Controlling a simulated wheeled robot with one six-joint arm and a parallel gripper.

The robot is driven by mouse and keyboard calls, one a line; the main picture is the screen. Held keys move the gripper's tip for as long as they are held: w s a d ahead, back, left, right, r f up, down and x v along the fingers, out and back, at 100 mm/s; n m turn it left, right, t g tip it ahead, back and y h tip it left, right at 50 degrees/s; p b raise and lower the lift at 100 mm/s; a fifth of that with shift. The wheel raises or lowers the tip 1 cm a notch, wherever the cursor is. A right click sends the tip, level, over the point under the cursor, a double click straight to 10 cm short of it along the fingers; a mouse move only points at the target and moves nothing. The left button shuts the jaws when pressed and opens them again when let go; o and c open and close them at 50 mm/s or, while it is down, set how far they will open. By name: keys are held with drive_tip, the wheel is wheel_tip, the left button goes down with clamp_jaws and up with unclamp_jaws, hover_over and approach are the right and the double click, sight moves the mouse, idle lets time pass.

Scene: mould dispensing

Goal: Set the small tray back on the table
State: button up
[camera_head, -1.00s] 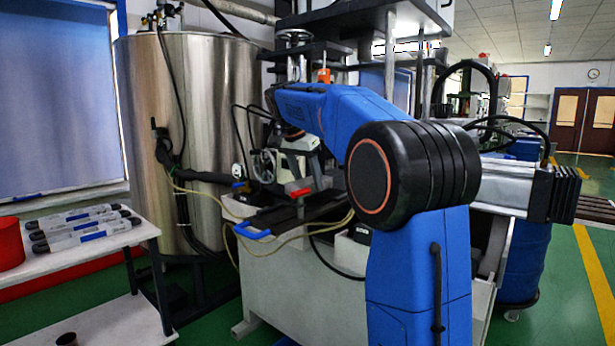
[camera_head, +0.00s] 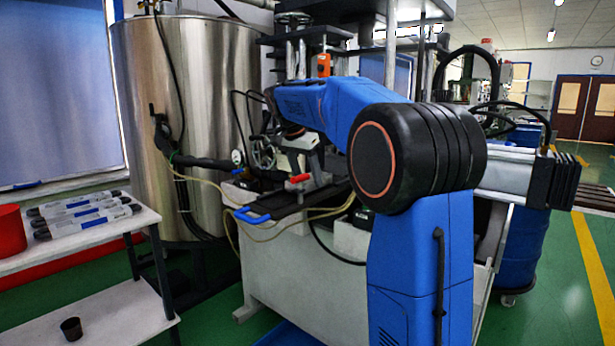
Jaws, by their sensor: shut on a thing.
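My arm reaches forward over the machine, and my gripper (camera_head: 299,170) points down at its middle. The gripper is shut on what appears to be the small tray, a dark flat piece (camera_head: 283,206) with a blue handle (camera_head: 251,215) at its near left end. A red part (camera_head: 298,178) shows just below the gripper. The exact grip is small and partly hidden, and I cannot tell whether the tray touches the machine beneath it.
A white table (camera_head: 98,236) at the left holds several grey-white tubes (camera_head: 82,211) and a red container (camera_head: 10,231). A dark cup (camera_head: 71,328) stands on its lower shelf. A steel tank (camera_head: 205,95) stands behind. Yellowish hoses (camera_head: 215,197) hang near the tray.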

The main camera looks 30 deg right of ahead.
drive_tip(key=shift+f, duration=0.2)
idle(0.5)
drive_tip(key=o, duration=1.3)
drive_tip(key=shift+r, duration=0.1)
drive_tip(key=v, duration=1.7)
drive_tip(key=shift+r, duration=0.15)
